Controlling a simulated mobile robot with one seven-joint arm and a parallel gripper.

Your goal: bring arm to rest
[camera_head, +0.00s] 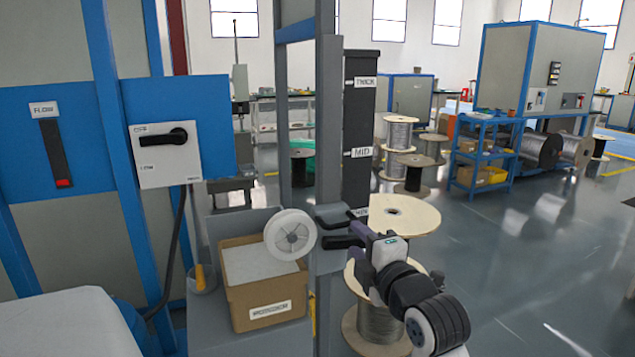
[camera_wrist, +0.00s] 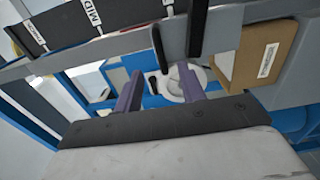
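My gripper (camera_head: 360,232) is in the middle of the head view, at the end of my arm, in front of the grey post. In the wrist view its two purple fingers (camera_wrist: 160,78) stand wide apart with nothing held between them. In the wrist view one lever (camera_wrist: 160,50) shows just beyond the gap between the fingers. Whether a finger touches a lever I cannot tell.
A white spool (camera_head: 290,235) is beside the post. A cardboard box (camera_head: 265,305) sits on a grey shelf left of my gripper. Large cable reels (camera_head: 404,215) stand behind my arm. A control panel with a black switch (camera_head: 165,140) is at left. The floor at right is clear.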

